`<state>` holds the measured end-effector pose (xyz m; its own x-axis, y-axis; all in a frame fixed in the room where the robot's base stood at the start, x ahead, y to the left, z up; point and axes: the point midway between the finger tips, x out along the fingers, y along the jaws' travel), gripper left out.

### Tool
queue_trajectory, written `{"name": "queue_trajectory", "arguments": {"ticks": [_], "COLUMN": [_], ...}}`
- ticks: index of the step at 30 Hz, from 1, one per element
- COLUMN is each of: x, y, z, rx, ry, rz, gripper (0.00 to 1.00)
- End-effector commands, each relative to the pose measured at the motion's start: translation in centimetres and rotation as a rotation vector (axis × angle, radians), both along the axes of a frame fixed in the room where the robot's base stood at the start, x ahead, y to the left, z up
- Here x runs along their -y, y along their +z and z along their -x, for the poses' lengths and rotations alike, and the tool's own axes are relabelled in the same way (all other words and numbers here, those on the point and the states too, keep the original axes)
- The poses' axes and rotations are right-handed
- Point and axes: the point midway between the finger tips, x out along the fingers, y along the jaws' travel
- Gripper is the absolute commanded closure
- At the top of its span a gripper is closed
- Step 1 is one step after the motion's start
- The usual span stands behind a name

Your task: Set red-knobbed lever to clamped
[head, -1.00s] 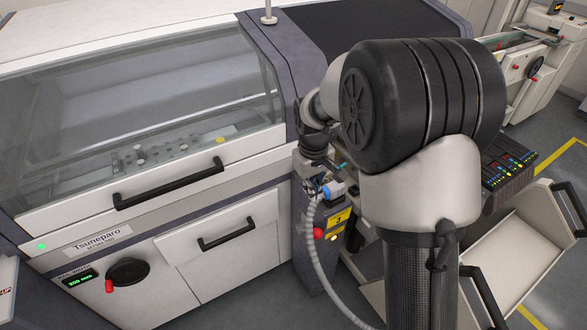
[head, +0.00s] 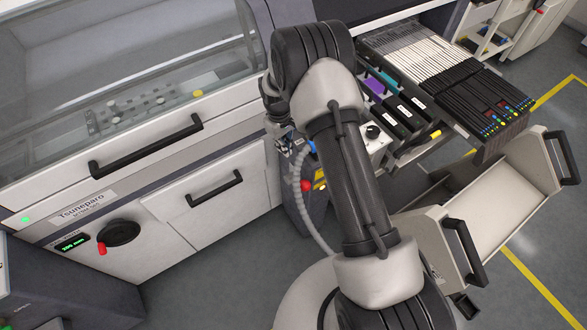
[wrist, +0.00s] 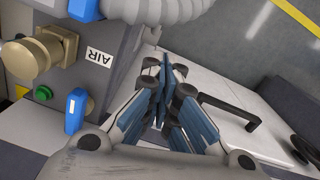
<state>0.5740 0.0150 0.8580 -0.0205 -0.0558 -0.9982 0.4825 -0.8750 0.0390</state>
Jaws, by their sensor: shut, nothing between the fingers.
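A small red knob (head: 307,186) shows in the head view, beside a grey ribbed hose on the post at the machine's right corner. Its lever arm and setting cannot be made out. My gripper (wrist: 167,78) is shut and empty in the wrist view, its blue-padded fingers together. It is in front of the white machine panel, close to the AIR-labelled block. I cannot identify the red knob in the wrist view.
The AIR block carries a brass fitting (wrist: 40,56), a green button (wrist: 43,93) and a blue handle (wrist: 75,110). A ribbed hose (wrist: 150,10) crosses above the fingers. A feeder trolley with an open white bin (head: 490,205) stands right. A red-handled crank (head: 120,234) is on the machine front.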

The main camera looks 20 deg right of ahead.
Motion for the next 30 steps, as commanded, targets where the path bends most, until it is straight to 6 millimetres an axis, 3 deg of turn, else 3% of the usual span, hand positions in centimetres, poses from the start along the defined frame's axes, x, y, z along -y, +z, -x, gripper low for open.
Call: {"name": "queue_trajectory", "arguments": {"ticks": [5,18,24,30], "x": [0.1,0.6,2.0,2.5], "y": [-1.4,-10.5,-10.6,-10.7], "z": [0.1,0.3,2.7,3.6], "rx": [-0.001,-0.002,-0.002,0.000], "ry": [-0.001,-0.001,-0.002,-0.001], "rz": [0.000,0.000,0.000,0.000], "gripper": [1.00,1.00,1.00,1.00]}}
